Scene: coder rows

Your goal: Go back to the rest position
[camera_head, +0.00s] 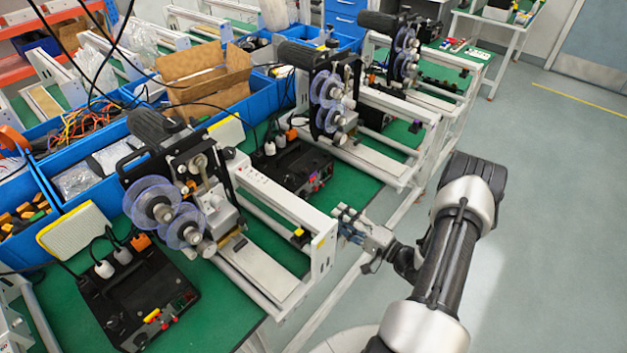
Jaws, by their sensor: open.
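My gripper (345,226) is at the end of my arm, near the right edge of the green bench (352,192). It points left, close to the white end plate of the nearest coder machine (170,205). I see no object held in it. Whether it touches the end plate cannot be told from this view. My arm comes in from the bottom right, over the grey floor.
More coder machines (330,92) stand in a row toward the back. Blue bins (85,192) hold wires and parts at the left. A black control box (138,292) with plugs sits at the front left. The floor (560,220) at the right is clear.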

